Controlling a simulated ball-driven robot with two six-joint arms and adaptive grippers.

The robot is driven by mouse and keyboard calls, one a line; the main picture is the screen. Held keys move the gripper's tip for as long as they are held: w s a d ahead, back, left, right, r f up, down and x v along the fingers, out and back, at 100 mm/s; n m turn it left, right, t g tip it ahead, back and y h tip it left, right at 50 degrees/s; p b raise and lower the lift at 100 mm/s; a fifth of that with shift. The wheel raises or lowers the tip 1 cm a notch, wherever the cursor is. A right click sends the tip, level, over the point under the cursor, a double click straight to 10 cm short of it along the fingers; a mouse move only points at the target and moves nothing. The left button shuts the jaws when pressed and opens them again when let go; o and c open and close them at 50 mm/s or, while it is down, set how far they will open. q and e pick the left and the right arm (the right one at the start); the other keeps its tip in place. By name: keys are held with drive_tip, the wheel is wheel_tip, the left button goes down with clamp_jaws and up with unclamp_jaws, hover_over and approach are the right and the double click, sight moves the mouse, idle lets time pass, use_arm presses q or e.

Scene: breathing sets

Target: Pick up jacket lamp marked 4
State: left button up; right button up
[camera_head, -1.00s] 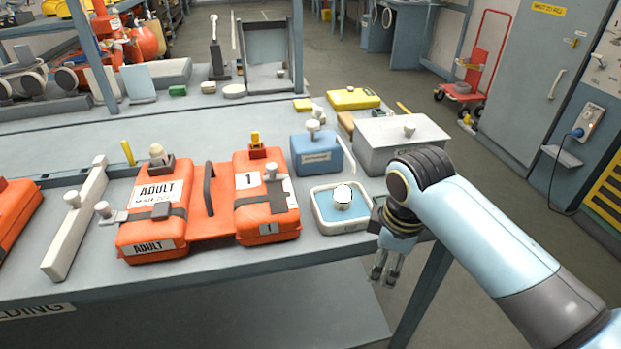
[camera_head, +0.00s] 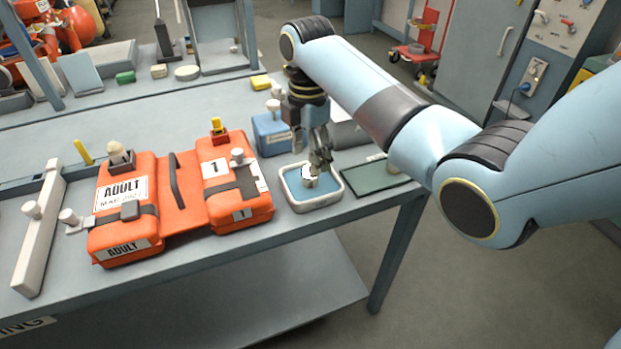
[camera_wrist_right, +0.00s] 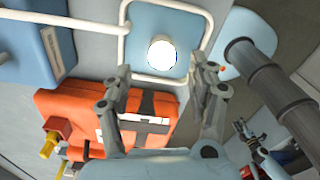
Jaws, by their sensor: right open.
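A small lamp with a round white top (camera_head: 309,175) stands in a white-rimmed tray (camera_head: 335,194) with a blue floor, near the table's front edge. No number is readable on it. The lamp's bright round top (camera_wrist_right: 163,53) also shows in the right wrist view, just beyond my fingertips. My right gripper (camera_head: 320,160) is directly over the tray, pointing down, close to the lamp. In the right wrist view the gripper (camera_wrist_right: 164,76) has its fingers spread wide with nothing between them. My left gripper is not in view.
An orange jacket (camera_head: 190,205) marked ADULT and 1 lies left of the tray. A blue box (camera_head: 270,136) stands behind the tray. A dark green flat panel (camera_head: 370,178) lies to its right. A long white bar (camera_head: 40,225) lies at the left.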

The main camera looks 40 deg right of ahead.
sight(310, 178)
wheel_tip(310, 178, down, 7)
drive_tip(key=shift+s+r, duration=0.1)
clamp_jaws()
idle(0.6)
